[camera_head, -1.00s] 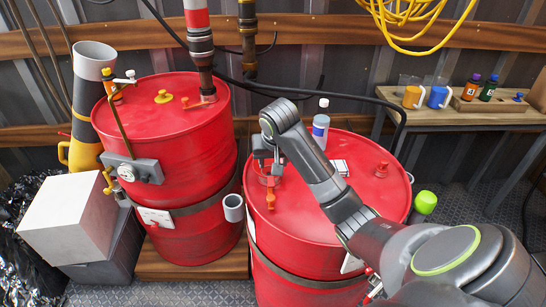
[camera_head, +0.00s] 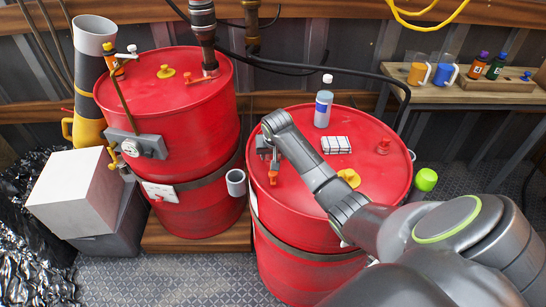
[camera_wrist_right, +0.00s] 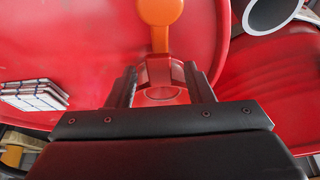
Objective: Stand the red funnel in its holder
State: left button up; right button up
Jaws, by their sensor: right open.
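My right gripper (camera_head: 268,155) is low over the near left part of the right red drum's lid (camera_head: 320,205). In the right wrist view its two fingers (camera_wrist_right: 162,85) are apart, one on each side of a red, faceted piece (camera_wrist_right: 160,72) that looks like the red funnel. I cannot tell whether they touch it. An orange tab (camera_wrist_right: 160,12) shows just beyond it, and also in the head view (camera_head: 273,179). A pale open cup (camera_head: 235,183) on the drum's left side may be the holder; its dark mouth shows in the wrist view (camera_wrist_right: 268,12). My left gripper is not in view.
The left drum (camera_head: 160,100) stands close by. A shelf (camera_head: 450,97) with mugs is at the back right.

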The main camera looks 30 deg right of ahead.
jog(key=shift+x, duration=1.4)
jog(key=shift+c, duration=0.2)
grip_shut()
notch_tip(320, 180, up, 3)
jog(key=p, duration=0.4)
jog(key=shift+r+p, duration=0.1)
jog(key=shift+p, duration=0.35)
